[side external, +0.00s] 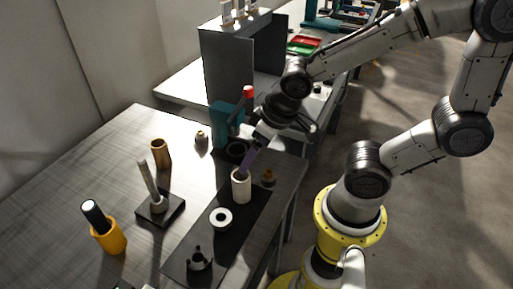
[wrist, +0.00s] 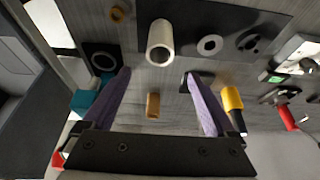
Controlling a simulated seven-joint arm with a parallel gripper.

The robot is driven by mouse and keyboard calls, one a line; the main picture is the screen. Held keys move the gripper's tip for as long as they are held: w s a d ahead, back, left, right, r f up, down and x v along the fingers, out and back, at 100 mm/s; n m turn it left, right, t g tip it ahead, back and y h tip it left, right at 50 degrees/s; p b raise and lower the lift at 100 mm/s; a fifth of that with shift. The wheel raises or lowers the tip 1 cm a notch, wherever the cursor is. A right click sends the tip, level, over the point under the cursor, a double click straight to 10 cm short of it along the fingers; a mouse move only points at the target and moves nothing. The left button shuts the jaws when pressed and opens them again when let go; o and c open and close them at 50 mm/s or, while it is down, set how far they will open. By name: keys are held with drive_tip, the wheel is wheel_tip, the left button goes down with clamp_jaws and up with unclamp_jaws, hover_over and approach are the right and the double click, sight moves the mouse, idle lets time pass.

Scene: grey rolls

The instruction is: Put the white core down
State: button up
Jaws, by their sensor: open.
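The white core (side external: 241,188) is a hollow pale cylinder standing upright on the dark mat (side external: 193,250), at its end nearest my gripper. My gripper (side external: 244,170), with purple fingers, is tilted just above the core's top in the side view. In the wrist view the white core (wrist: 160,50) shows ahead of the space between the two spread fingertips (wrist: 156,74). The fingers are apart with nothing held between them. The side view does not show clearly whether a finger touches the core's rim.
A short white ring (side external: 221,219) and a black fixture (side external: 200,260) share the mat. A post on a black base (side external: 160,209), a tan cup (side external: 160,153) and a yellow holder (side external: 108,237) stand left. A teal device (side external: 226,128) stands behind. The table's right edge is close.

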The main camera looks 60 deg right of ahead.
drive_tip(key=s+d+r+t, duration=0.1)
drive_tip(key=s+d+r, duration=0.1)
drive_tip(key=s+r, duration=0.5)
wheel_tip(320, 180, up, 3)
drive_tip(key=shift+s+d+r, duration=0.1)
drive_tip(key=shift+s+d, duration=0.15)
drive_tip(key=shift+s, duration=0.1)
drive_tip(key=shift+c, duration=0.2)
idle(1.7)
